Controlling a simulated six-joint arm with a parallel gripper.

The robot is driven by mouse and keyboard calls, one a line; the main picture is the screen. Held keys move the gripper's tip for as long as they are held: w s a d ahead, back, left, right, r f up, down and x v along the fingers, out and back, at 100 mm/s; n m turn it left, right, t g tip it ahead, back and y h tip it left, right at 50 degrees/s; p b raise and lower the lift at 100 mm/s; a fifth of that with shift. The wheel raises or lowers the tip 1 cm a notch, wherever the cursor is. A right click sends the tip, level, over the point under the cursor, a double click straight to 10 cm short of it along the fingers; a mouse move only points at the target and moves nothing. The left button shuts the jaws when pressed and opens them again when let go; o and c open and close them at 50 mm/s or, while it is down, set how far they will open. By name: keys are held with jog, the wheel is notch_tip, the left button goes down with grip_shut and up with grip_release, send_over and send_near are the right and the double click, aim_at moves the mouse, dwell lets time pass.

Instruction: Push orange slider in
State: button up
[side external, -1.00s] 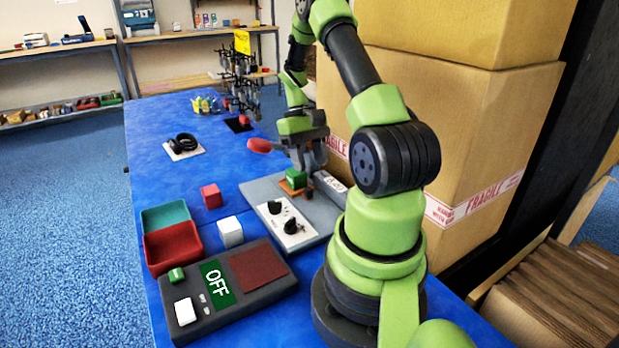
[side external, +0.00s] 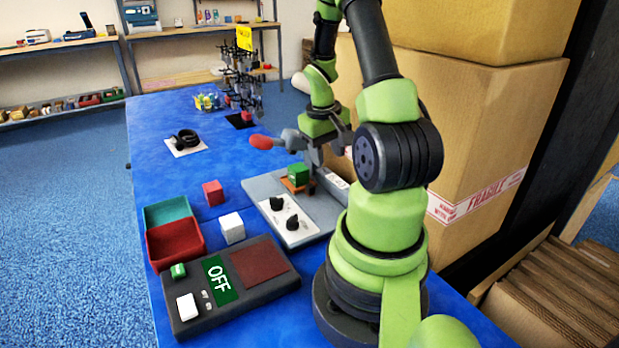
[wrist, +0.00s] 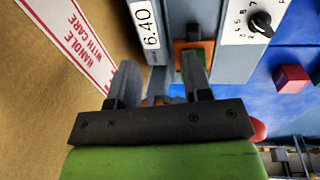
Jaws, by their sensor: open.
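The orange slider (side external: 287,185) sits on the grey panel, with a green block (side external: 299,173) on top of it. In the wrist view the orange slider (wrist: 180,54) shows near the top, just beyond the right finger, in a grey channel. My gripper (side external: 318,158) is open and empty. It is close behind and above the slider, apart from it in the side view. In the wrist view my gripper (wrist: 160,78) has its two fingers spread, with the grey panel edge between them.
A white dial plate (side external: 290,220) with black knobs is in front of the slider. A red paddle (side external: 261,142) stands left of my gripper. Tall cartons (side external: 480,130) stand close on the right.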

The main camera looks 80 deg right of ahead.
aim_at(309, 184)
jog(key=w+f+t, duration=0.1)
jog(key=f, duration=0.1)
jog(key=w+f+t+h, duration=0.1)
jog(key=f, duration=0.2)
jog(key=w+f+t, duration=0.2)
jog(key=f, duration=0.1)
jog(key=shift+a+h, duration=0.25)
jog(key=shift+h, duration=0.15)
dwell(0.4)
